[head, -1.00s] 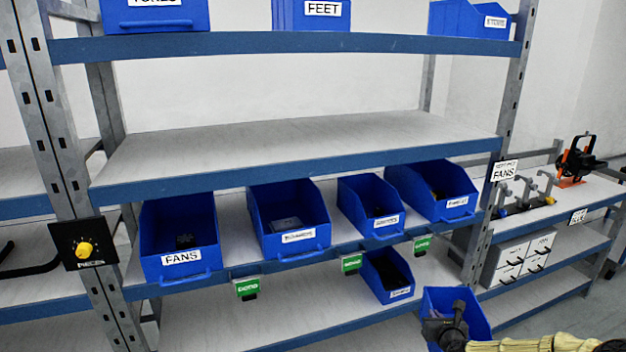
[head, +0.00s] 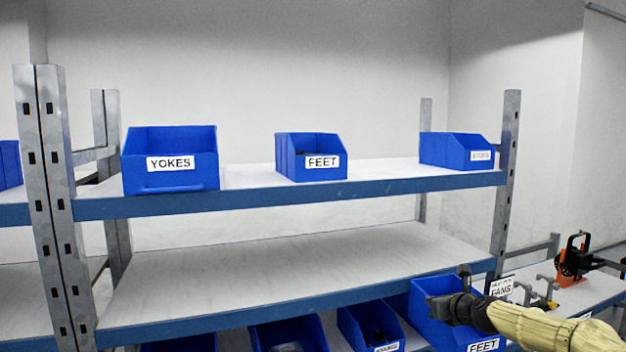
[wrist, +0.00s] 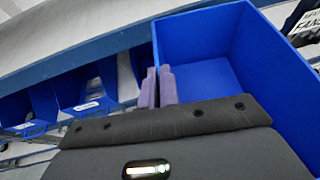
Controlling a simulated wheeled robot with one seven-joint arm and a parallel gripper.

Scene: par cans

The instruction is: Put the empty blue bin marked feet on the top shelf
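A blue bin labelled FEET (head: 430,325) is at the lower right in the head view, in front of the rack near the middle shelf's right end. My gripper (head: 464,292) is at its upper rim. In the wrist view the two fingers of my gripper (wrist: 158,86) are closed on the bin's left wall. The inside of this bin (wrist: 205,62) looks empty there. The top shelf (head: 250,181) holds another FEET bin (head: 312,158) in the middle, which has something dark in it.
On the top shelf, a YOKES bin (head: 170,160) stands left and a smaller-labelled bin (head: 457,151) stands right. Gaps lie on both sides of the middle bin. The middle shelf (head: 290,270) is bare. A rack post (head: 503,180) stands at right.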

